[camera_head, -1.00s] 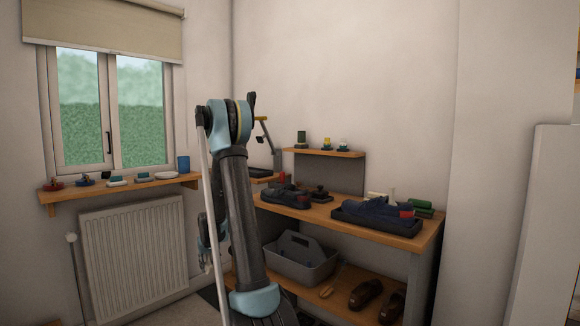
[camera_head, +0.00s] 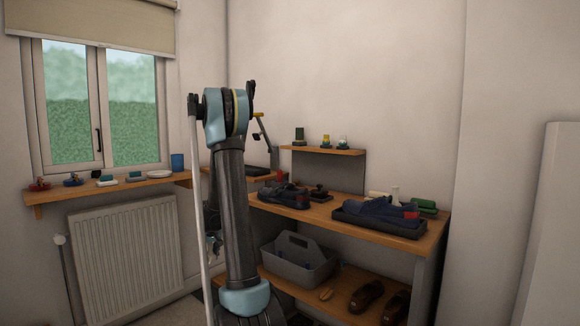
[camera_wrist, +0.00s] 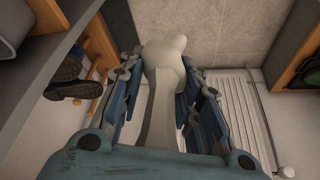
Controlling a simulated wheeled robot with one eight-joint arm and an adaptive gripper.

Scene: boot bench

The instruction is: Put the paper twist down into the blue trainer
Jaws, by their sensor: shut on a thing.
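My gripper (camera_wrist: 163,82) is shut on a pale, off-white piece, which looks like the paper twist (camera_wrist: 165,52). It has a wide, rounded end beyond the fingertips and a narrower part running back between the fingers. In the head view my gripper hangs low behind my arm, mostly hidden, and the twist cannot be made out there. The blue trainer (camera_head: 378,210), dark blue with a red patch at one end, lies in a black tray on the bench top at the right. My gripper is left of it and well apart from it.
A second dark shoe (camera_head: 283,195) stands on the bench (camera_head: 432,236) further left. Below are a grey caddy (camera_head: 300,262) and brown shoes (camera_head: 367,295). A small shelf (camera_head: 322,150) overhangs the back. A radiator (camera_head: 128,255) is under the window ledge (camera_head: 62,196).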

